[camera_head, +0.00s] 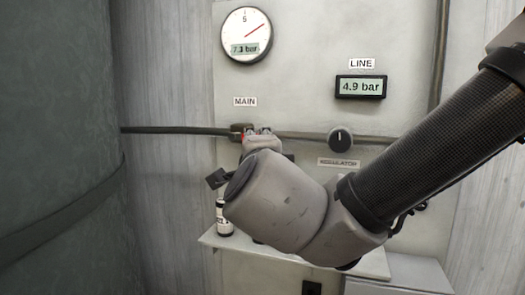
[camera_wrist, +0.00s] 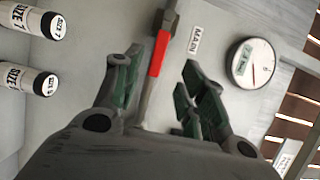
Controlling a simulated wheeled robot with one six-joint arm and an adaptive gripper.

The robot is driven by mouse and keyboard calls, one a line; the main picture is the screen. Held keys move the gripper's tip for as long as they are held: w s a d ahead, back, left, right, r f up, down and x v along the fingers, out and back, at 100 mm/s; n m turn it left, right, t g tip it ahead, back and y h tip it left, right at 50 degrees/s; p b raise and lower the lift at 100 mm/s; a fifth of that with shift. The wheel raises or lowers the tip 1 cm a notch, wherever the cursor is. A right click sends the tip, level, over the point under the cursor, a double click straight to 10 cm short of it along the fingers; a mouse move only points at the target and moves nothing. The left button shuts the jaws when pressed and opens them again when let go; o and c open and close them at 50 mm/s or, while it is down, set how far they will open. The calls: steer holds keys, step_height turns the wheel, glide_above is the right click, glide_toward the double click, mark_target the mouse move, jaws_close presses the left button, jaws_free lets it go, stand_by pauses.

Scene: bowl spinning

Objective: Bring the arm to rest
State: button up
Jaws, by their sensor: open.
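My gripper (camera_wrist: 160,65) is open in the wrist view, one finger on each side of the picture's middle. A red-sleeved bar (camera_wrist: 158,54) on a grey pipe shows between the fingers. I see no finger touching it, and its depth relative to them is unclear. In the head view my arm (camera_head: 290,200) reaches in from the right, its wrist in front of the wall panel. The gripper is mostly hidden there behind the wrist, close to the pipe fitting (camera_head: 242,131) under the MAIN label (camera_head: 245,101).
The panel carries a round gauge (camera_head: 246,34) reading about 7 bar, a LINE display (camera_head: 360,87) at 4.9 bar and a regulator knob (camera_head: 340,139). A bottle (camera_head: 224,217) stands on a shelf (camera_head: 375,264) below my wrist. A large green-grey cylinder (camera_head: 55,120) fills the left.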

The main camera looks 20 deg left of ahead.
steer(key=w+d+f+m+g+h, duration=0.35)
steer(key=d+f+m+h, duration=0.2)
steer(key=d+m, duration=0.85)
steer(key=w+d+f+m+g+h, duration=0.2)
steer(key=d+f+m+g+h, duration=0.4)
steer(key=d+m, duration=0.8)
steer(key=s+d+f+m+g+y, duration=0.1)
steer(key=s+d+m+y, duration=0.1)
steer(key=s+d+m, duration=0.5)
steer(key=s+d+f+m+g+y, duration=0.1)
steer(key=s+d+m, duration=0.6)
steer(key=d+m, duration=1)
steer(key=m+g+y, duration=0.1)
steer(key=m+y, duration=0.1)
steer(key=m, duration=0.4)
steer(key=shift+s+d+f, duration=0.2)
steer(key=shift+d+f, duration=0.05)
steer(key=shift+d, duration=0.1)
